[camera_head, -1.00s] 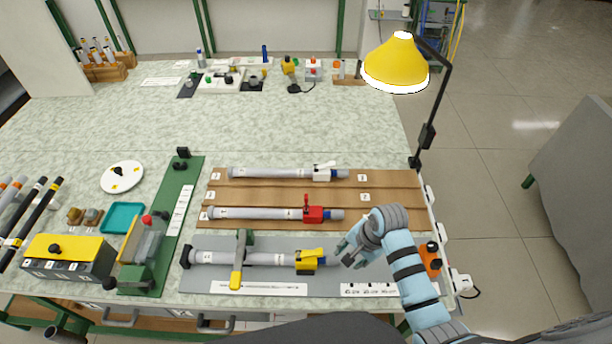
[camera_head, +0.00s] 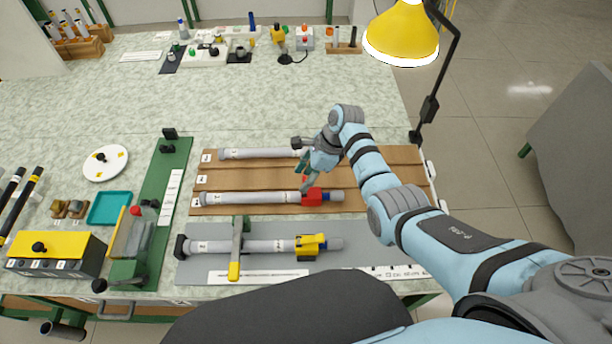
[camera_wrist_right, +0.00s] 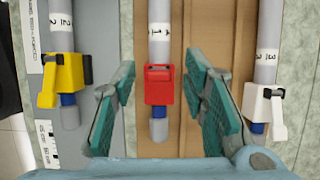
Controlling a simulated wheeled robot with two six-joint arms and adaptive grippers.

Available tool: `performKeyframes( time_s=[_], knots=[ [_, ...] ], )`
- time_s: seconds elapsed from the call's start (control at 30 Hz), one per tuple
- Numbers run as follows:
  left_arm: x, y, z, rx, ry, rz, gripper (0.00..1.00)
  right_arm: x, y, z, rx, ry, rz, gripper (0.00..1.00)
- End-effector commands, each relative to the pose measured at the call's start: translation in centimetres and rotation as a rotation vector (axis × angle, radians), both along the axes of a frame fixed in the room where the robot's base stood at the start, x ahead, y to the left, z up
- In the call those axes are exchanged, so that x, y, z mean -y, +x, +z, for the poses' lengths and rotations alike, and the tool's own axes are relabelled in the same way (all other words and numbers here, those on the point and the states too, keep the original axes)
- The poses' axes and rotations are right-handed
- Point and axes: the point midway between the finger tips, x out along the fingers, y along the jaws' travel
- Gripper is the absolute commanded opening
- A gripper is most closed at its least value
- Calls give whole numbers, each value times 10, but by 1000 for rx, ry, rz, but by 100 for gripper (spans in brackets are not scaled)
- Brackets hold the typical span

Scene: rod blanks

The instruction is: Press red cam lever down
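The red cam clamp (camera_head: 314,197) sits on the middle rod (camera_head: 248,198) on the brown board. In the right wrist view, the red clamp (camera_wrist_right: 159,86) lies between the fingers, seen from above. In the head view its lever shows only as a small red piece beside the fingers, partly hidden by them; its angle is hard to tell. My right gripper (camera_head: 306,180) is open just above the clamp, fingers pointing down. In the wrist view the teal pads of the right gripper (camera_wrist_right: 160,78) stand apart with nothing gripped. My left gripper is out of view.
A yellow clamp (camera_head: 311,245) is on the front rod, and a white clamp (camera_wrist_right: 264,107) is on the back rod, hidden by my arm in the head view. A yellow lamp (camera_head: 401,36) stands at right.

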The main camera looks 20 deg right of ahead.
Motion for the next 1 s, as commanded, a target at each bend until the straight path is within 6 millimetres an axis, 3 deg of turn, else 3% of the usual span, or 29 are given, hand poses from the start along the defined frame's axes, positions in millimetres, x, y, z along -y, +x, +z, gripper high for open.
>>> performKeyframes(
  time_s=[0.07, 0.33, 0.67, 1.0],
  knots=[
    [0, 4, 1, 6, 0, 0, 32, 1, 0, 1, 0, -1, 0, 40],
    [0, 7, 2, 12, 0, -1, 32, 1, 0, 1, 0, -1, 0, 0],
    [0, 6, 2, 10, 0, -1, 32, 4, -1, 1, 6, 23, -1, 0],
    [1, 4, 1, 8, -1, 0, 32, 19, -4, -3, 51, 198, -3, 0]
  ],
)
